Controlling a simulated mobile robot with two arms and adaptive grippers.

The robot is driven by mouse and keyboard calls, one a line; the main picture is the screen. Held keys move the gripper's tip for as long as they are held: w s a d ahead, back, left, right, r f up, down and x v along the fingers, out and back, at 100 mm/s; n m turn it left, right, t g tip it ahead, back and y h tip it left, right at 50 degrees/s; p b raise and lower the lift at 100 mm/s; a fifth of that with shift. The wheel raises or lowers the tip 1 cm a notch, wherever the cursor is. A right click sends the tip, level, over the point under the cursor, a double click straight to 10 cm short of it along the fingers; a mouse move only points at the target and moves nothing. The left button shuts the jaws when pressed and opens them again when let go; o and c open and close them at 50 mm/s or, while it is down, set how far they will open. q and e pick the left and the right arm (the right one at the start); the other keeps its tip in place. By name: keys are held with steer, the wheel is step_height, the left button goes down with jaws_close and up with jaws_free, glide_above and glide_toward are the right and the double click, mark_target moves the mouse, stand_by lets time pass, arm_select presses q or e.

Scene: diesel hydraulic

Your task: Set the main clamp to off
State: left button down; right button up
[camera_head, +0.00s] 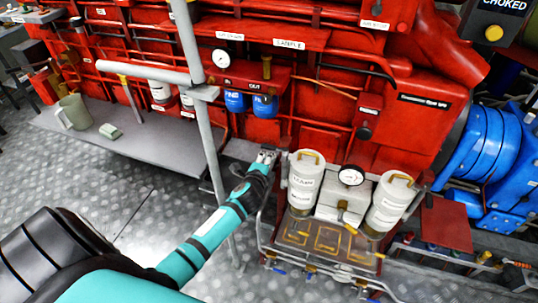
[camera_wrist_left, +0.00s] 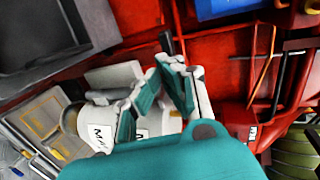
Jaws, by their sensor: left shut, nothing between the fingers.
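My left gripper (camera_head: 268,153) reaches in from the lower left, shut and empty, just left of a white canister (camera_head: 305,182) in the head view. In the left wrist view the gripper's fingers (camera_wrist_left: 172,72) cover part of a white canister (camera_wrist_left: 95,125) with a label whose visible letters look like "MA". A short dark rod (camera_wrist_left: 167,42) shows just beyond the fingertips; I cannot tell whether they touch. I cannot pick out the main clamp or its setting for sure. My right gripper is not in view.
A second white canister (camera_head: 390,202) and a gauge (camera_head: 350,176) stand on the same frame. A grey upright pole (camera_head: 212,145) stands beside my left arm. The red engine (camera_head: 330,85) fills the back. A beige jug (camera_head: 73,112) sits on the grey ledge (camera_head: 150,143) at left.

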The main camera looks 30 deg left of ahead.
arm_select(q)
steer(key=shift+w+a, duration=0.3)
steer(key=shift+w, duration=0.55)
steer(key=shift+w+a+r, duration=0.15)
steer(key=shift+w+a, duration=0.15)
steer(key=shift+w, duration=0.15)
